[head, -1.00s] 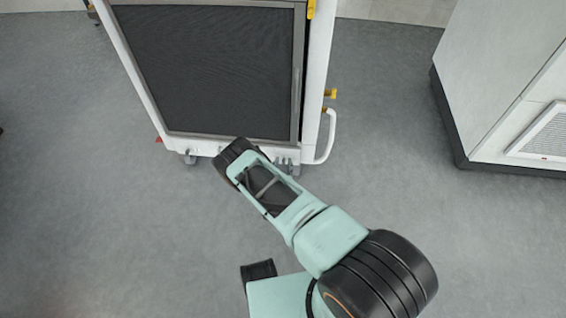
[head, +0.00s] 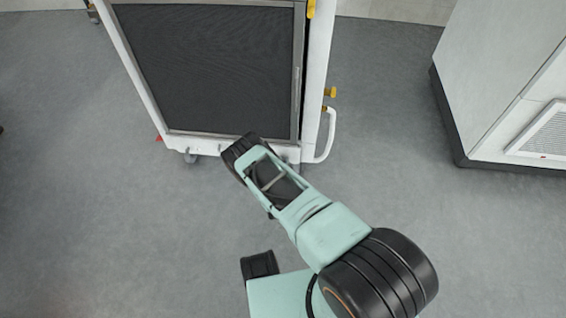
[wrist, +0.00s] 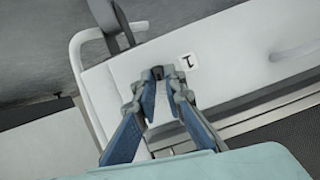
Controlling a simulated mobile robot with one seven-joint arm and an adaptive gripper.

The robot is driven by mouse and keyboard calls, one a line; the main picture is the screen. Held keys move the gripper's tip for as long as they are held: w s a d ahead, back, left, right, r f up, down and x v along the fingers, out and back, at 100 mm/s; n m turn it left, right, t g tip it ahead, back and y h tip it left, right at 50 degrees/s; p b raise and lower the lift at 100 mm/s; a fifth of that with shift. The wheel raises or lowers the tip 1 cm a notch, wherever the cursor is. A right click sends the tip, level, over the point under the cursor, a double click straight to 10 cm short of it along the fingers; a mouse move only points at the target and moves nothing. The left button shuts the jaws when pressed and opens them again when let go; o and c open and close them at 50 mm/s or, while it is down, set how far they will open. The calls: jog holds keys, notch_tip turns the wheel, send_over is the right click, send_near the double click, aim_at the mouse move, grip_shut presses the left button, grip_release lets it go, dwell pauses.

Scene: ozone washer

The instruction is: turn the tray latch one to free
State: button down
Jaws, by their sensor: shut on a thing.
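The tray latch (wrist: 157,73) is a small dark piece on the white front edge of the washer unit in the wrist view. A label with a black mark (wrist: 187,62) sits just right of it. My gripper (wrist: 158,82) has its blue-padded fingers closed in around the latch, shut on it. Most of the latch is hidden between the fingertips, so its turn angle is hard to tell. In the head view my arm's wrist covers the latch and the gripper.
The white unit carries a dark mesh panel (head: 215,70) in a grey frame. A white looped handle (head: 331,135) stands at its lower right corner, with yellow knobs (head: 329,92) above. A large white cabinet (head: 510,80) is at the right. The grey floor between is clear.

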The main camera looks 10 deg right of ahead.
jog(key=m+t+y, duration=0.1)
jog(key=m, duration=0.1)
jog(key=m+t+y, duration=0.1)
jog(key=m+y, duration=0.1)
jog(key=m, duration=0.1)
jog(key=d+m+t+y, duration=0.1)
jog(key=m, duration=0.2)
jog(key=shift+s+f, duration=0.1)
jog(key=shift+f, duration=0.3)
jog(key=shift+m, duration=0.4)
dwell(0.3)
jog(key=c, duration=2)
grip_release()
